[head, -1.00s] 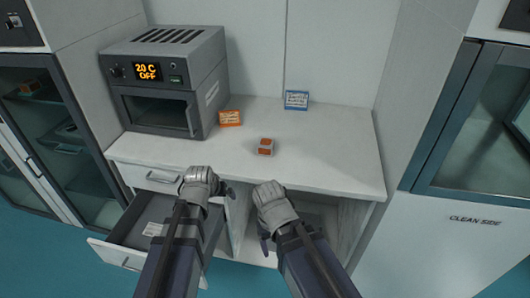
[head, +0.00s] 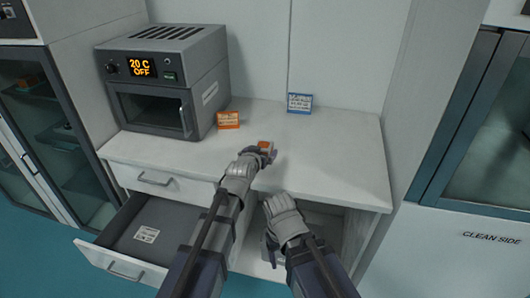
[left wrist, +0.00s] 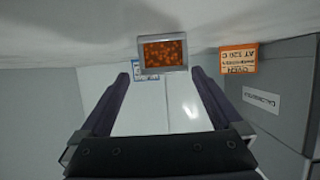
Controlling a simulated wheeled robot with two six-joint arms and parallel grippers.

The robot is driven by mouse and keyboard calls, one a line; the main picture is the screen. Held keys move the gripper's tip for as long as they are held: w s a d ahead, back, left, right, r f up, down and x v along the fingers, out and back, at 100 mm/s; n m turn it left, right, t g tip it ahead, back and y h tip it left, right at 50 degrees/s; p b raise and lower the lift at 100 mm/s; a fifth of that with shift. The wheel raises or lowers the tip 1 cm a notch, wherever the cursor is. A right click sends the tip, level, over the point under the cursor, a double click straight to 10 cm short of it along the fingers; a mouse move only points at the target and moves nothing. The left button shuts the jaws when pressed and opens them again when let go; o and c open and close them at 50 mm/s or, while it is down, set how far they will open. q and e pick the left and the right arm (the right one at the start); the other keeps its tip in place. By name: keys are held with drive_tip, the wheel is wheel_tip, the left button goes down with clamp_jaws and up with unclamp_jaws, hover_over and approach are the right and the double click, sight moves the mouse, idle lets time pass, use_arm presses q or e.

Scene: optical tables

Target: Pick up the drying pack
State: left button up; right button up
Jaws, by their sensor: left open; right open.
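The drying pack, a small pale pack with orange beads in its window (head: 265,145), lies on the white counter. My left gripper (head: 262,153) is open and reaches over the counter's front edge, right at the pack and partly covering it. In the left wrist view the pack (left wrist: 162,52) shows just beyond and between the tips of the open left fingers (left wrist: 160,77). I cannot tell whether they touch it. My right gripper (head: 270,243) is open and empty, low in front of the cabinet, apart from the pack.
A grey oven (head: 160,80) reading 20 C OFF stands at the counter's left. An orange card (head: 228,120) and a blue-edged card (head: 299,103) stand behind the pack. An open drawer (head: 150,225) juts out below left. The counter's right side (head: 350,150) is clear.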

sight(263, 147)
use_arm(q)
drive_tip(key=shift+a+b+x, duration=0.15)
drive_tip(key=shift+b+x, duration=0.4)
drive_tip(key=shift+x, duration=0.95)
drive_tip(key=shift+a+b+x, duration=0.15)
drive_tip(key=shift+b+x, duration=0.35)
drive_tip(key=shift+x, duration=0.95)
drive_tip(key=shift+s, duration=0.1)
drive_tip(key=shift+c, duration=0.6)
drive_tip(key=c, duration=1.4)
